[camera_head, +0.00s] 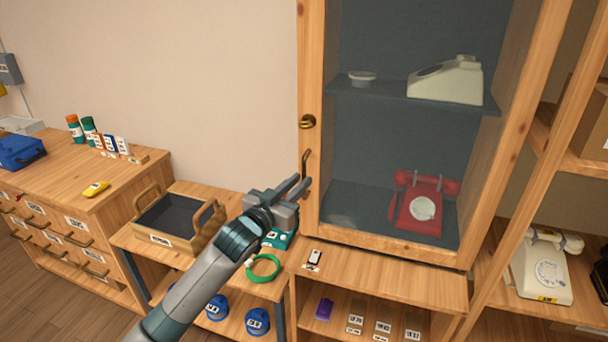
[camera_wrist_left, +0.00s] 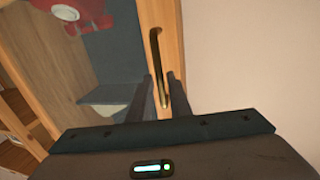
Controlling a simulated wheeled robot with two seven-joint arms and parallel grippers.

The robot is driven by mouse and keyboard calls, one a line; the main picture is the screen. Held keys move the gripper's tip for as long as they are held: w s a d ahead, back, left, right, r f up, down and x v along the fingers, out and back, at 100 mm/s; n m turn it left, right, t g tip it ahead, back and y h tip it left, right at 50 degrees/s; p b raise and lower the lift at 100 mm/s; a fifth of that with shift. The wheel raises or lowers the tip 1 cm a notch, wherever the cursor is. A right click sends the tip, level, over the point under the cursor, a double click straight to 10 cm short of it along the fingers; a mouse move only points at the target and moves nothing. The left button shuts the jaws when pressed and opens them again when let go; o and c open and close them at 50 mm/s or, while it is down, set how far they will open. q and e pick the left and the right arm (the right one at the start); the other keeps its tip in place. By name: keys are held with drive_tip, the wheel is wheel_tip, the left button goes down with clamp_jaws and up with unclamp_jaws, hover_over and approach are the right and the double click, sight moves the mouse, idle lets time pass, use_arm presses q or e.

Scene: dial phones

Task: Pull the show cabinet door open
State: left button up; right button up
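The show cabinet door (camera_head: 312,68) is a wooden frame with a glass pane, and it looks closed. The handle also shows in the left wrist view (camera_wrist_left: 155,50). My left gripper (camera_head: 302,187) is at the handle's lower end. In the left wrist view its two fingers (camera_wrist_left: 159,92) are apart, with the handle's end between them. I cannot tell whether either finger touches it. My right gripper is not in view.
Behind the glass are a red dial phone (camera_head: 420,207) and a cream phone (camera_head: 446,80). A wooden tray (camera_head: 172,240) and a green ring (camera_head: 263,268) lie on the bench at left. A small black-and-white item (camera_head: 314,257) lies on the ledge below the door.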

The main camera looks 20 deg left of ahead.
use_arm(q)
drive_tip(key=shift+x, duration=1.5)
drive_tip(key=shift+c, duration=0.4)
clamp_jaws()
drive_tip(key=shift+s+p, duration=0.15)
drive_tip(key=shift+p, duration=0.15)
